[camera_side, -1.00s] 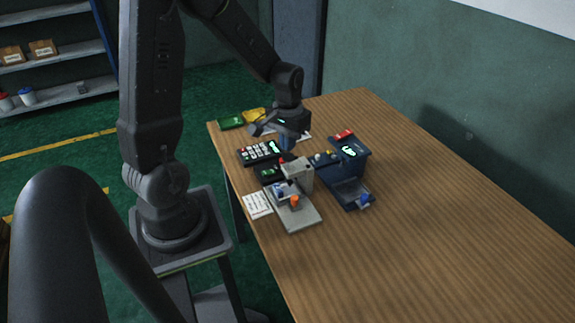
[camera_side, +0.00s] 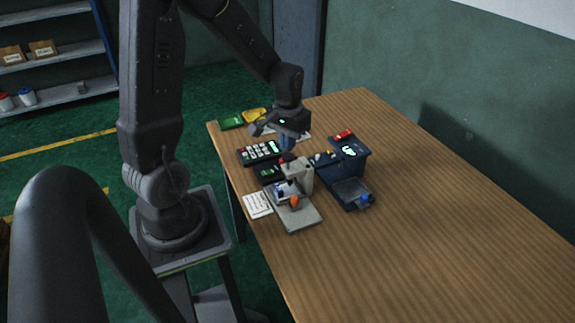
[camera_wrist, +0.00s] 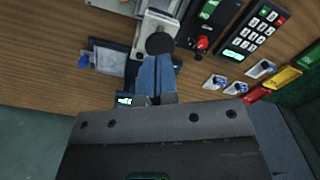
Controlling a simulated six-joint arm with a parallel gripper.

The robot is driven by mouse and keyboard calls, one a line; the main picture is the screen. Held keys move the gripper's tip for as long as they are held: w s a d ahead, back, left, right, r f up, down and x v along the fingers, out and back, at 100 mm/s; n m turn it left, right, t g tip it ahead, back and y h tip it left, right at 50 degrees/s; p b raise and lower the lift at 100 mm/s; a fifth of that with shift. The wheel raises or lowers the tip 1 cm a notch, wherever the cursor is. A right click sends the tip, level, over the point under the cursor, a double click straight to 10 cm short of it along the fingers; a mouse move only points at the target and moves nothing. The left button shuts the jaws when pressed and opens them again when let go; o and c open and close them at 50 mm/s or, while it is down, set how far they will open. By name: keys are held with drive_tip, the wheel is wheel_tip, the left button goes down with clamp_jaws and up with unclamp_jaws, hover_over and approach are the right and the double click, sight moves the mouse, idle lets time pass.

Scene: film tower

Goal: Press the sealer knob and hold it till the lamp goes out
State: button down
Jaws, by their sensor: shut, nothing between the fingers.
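The sealer (camera_side: 299,177) is a pale upright block on a grey base plate, at the near left part of the table. Its round black knob (camera_wrist: 160,43) shows clearly in the wrist view. My gripper (camera_wrist: 154,62) has its blue fingers shut and empty, with the tips at the knob's lower edge in that view. In the side view my gripper (camera_side: 286,150) points down over the sealer's top, at or just above the knob. I cannot tell whether the tips touch it. I cannot single out a lit lamp for certain; a red spot shows beside the sealer's top.
A dark box with a green display and red button (camera_wrist: 202,43) and a keypad (camera_wrist: 255,30) stand beside the sealer. A dark blue machine (camera_side: 350,160) with a clear tray (camera_side: 351,189) is on its other side. The table's right part (camera_side: 430,220) is clear.

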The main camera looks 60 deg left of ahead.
sight(287, 156)
drive_tip(key=shift+f, duration=0.2)
drive_tip(key=shift+f, duration=2.1)
drive_tip(key=shift+s+f, duration=0.1)
drive_tip(key=shift+f, duration=0.25)
idle(0.6)
drive_tip(key=shift+r, duration=4.45)
